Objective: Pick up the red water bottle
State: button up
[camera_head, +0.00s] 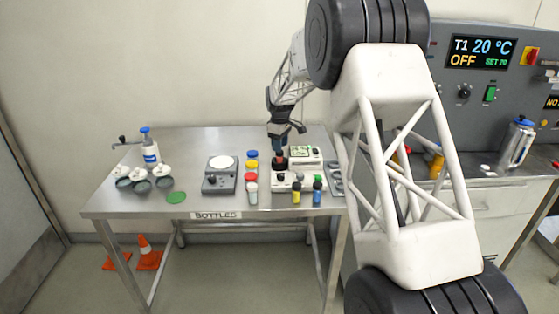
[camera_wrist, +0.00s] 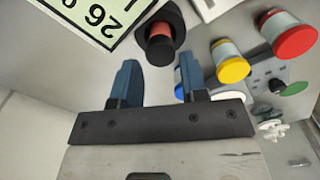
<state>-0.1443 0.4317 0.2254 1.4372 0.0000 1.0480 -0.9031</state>
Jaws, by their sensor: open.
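A small bottle with a red cap (camera_head: 251,177) stands at the front of a short row on the steel table, left of my gripper. It also shows in the wrist view (camera_wrist: 292,36), at the upper right, outside my jaws. My gripper (camera_head: 279,146) points down over the table's right part. In the wrist view its blue fingers (camera_wrist: 158,76) are apart with nothing between them. A dark round piece with a red, black-topped middle (camera_wrist: 160,42) lies just beyond the fingertips. I cannot tell whether it is a bottle.
Yellow-capped (camera_head: 252,164) and blue-capped (camera_head: 252,155) bottles stand behind the red-capped one. A grey device with a white plate (camera_head: 220,170) is on their left. Small yellow (camera_head: 296,192) and blue (camera_head: 317,193) vials stand at the front right. A display box (camera_head: 305,155) is right of my gripper.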

jog(key=shift+f, duration=2.05)
jog(key=shift+c, duration=0.4)
jog(key=c, duration=0.6)
jog(key=shift+o, duration=0.2)
jog(key=shift+r, duration=0.1)
jog(key=shift+r, duration=0.8)
notch_tip(320, 180, up, 2)
jog(key=s+d+r, duration=0.1)
jog(key=s+d, duration=0.1)
jog(key=s, duration=1.3)
jog(key=shift+s+r, duration=0.15)
jog(key=shift+s, duration=0.25)
